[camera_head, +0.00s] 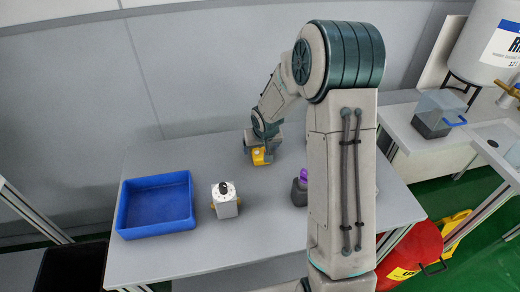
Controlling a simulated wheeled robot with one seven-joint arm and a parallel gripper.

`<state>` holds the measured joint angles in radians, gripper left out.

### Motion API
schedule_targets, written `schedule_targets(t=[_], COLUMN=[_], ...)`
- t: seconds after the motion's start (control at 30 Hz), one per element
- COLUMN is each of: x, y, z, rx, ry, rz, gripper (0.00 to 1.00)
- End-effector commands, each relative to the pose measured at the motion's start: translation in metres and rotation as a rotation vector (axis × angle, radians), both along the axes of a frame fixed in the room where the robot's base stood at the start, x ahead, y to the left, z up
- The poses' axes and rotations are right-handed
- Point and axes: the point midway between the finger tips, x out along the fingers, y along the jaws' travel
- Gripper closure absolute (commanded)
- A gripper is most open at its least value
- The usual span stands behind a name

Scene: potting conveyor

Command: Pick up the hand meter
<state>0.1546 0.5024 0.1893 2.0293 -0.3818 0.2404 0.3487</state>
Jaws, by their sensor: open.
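My gripper (258,152) is at the far side of the grey table, pointing down. A small yellow object (261,157), likely the hand meter, shows right at the gripper; the arm's end hides part of it. The jaws are open, and I cannot tell whether they touch it or stand around it. The fingertips are too small to make out clearly.
A blue tray (128,208) stands at the table's left. A white box with a black knob (225,201) sits right of it. A dark bottle with a purple top (300,188) stands beside my arm. The table's front middle (200,258) is bare.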

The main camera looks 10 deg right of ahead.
Motion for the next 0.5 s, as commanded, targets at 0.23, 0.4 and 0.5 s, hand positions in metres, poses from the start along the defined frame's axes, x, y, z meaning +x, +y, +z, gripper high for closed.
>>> schedule_targets(t=[0.23,0.4,0.5], x=[0.0055,0.0054,0.0052], y=[0.0004,0.0005,0.0005], z=[-0.0117,-0.0114,-0.0114], rx=[0.000,0.000,0.000], ry=[-0.001,-0.001,-0.001], rz=[0.001,0.001,0.001], gripper=[0.18,0.21,0.49])
